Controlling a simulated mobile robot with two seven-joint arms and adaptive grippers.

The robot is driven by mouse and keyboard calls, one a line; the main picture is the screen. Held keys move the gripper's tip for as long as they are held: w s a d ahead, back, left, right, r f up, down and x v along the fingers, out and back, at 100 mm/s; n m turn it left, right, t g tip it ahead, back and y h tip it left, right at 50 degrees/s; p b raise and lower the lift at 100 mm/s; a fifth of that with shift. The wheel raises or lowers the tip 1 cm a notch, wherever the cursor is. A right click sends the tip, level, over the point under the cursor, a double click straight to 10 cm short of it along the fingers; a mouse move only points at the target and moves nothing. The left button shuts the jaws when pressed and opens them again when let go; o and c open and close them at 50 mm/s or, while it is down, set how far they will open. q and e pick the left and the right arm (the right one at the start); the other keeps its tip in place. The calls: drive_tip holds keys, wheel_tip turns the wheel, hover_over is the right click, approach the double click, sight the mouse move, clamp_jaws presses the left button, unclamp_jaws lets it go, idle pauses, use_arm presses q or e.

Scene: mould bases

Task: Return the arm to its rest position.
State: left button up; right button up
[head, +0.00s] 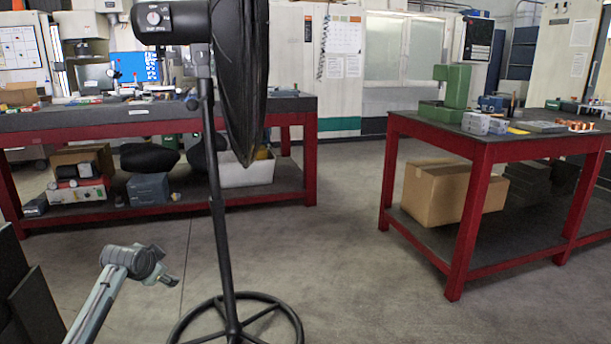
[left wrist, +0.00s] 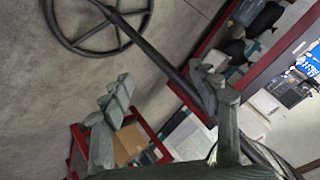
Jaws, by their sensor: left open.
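My left arm (head: 95,305) comes in at the lower left of the head view, raised above the floor. Its end (head: 150,266) shows small there, left of the fan's pole. In the left wrist view my left gripper (left wrist: 164,82) has its two grey fingers spread wide apart. Nothing is between them but the distant floor and the fan's stand behind. My right gripper and right arm are not in view.
A black pedestal fan (head: 222,230) stands close in front, near my left arm. A red-framed workbench (head: 165,120) stands behind it. A red table (head: 480,150) at right bears grey metal blocks (head: 484,123) and a green machine (head: 452,90). Floor (head: 350,270) between is clear.

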use_arm(q)
drive_tip(key=w+a+r+n+t+y, duration=0.3)
drive_tip(key=a+r+n, duration=0.1)
drive_tip(key=r+n, duration=0.15)
drive_tip(key=s+d+f+g+h, duration=0.1)
drive_tip(key=s+d+f+g, duration=0.1)
drive_tip(key=s+f, duration=0.65)
drive_tip(key=s+d+f+g, duration=0.15)
drive_tip(key=s+f, duration=0.35)
drive_tip(key=f, duration=0.6)
drive_tip(key=s+d+f+g+h, duration=0.1)
drive_tip(key=s+d+f+g, duration=0.15)
drive_tip(key=s+f, duration=0.6)
drive_tip(key=s+d+f+g, duration=0.1)
drive_tip(key=s+d+f, duration=0.1)
drive_tip(key=s+f, duration=0.4)
drive_tip(key=s+d+f+g, duration=0.1)
drive_tip(key=s+f, duration=0.4)
drive_tip(key=s, duration=0.9)
drive_tip(key=s+d+f+g+h, duration=0.1)
drive_tip(key=s+d+f+g, duration=0.1)
drive_tip(key=s+f, duration=0.4)
drive_tip(key=s+d, duration=0.1)
drive_tip(key=s, duration=0.3)
drive_tip(key=shift+s+d+f+m, duration=0.2)
drive_tip(key=shift+d+f+m, duration=0.05)
drive_tip(key=shift+f+m, duration=0.1)
drive_tip(key=shift+c, duration=0.3)
